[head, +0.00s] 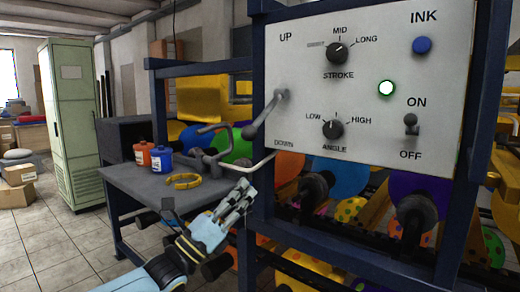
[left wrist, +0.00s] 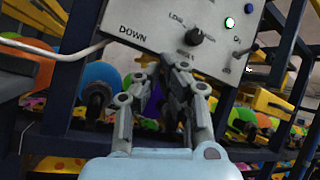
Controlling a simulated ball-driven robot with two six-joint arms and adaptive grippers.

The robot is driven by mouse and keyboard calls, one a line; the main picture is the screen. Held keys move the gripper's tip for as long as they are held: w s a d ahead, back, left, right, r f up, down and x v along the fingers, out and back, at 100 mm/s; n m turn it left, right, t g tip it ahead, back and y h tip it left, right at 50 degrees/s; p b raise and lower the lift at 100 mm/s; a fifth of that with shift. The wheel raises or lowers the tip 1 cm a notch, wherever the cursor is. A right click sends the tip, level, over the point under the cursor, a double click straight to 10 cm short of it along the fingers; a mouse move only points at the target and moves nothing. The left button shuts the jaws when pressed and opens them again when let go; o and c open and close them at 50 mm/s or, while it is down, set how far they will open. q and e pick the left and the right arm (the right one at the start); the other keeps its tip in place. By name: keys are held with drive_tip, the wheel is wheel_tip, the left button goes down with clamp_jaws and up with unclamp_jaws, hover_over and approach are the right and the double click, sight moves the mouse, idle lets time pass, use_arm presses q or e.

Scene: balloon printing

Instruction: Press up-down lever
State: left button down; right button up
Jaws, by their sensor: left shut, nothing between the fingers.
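The up-down lever (head: 265,115) is a grey rod with a rounded end on the left edge of the white control panel (head: 310,85), between the UP and DOWN labels. It slants down and to the left from its pivot. My left gripper (head: 243,191) is shut and empty, below the lever and apart from it in the head view. In the left wrist view its fingers (left wrist: 168,66) are in front of the panel's lower edge, near the DOWN label. I cannot make out the lever in that view. My right gripper is not in view.
The panel has a stroke knob (head: 337,52), an angle knob (head: 333,129), a blue ink button (head: 422,45), a lit green lamp (head: 387,88) and an on-off switch (head: 411,124). A grey table (head: 130,185) holds orange and blue bottles and a yellow ring. Dark frame posts flank the panel.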

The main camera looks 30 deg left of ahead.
use_arm(q)
drive_tip(key=w+r+p, duration=0.3)
drive_tip(key=w+r, duration=0.2)
drive_tip(key=r, duration=0.2)
drive_tip(key=shift+w+d+r+p, duration=0.15)
drive_tip(key=shift+w+r+p, duration=0.15)
drive_tip(key=shift+p, duration=0.05)
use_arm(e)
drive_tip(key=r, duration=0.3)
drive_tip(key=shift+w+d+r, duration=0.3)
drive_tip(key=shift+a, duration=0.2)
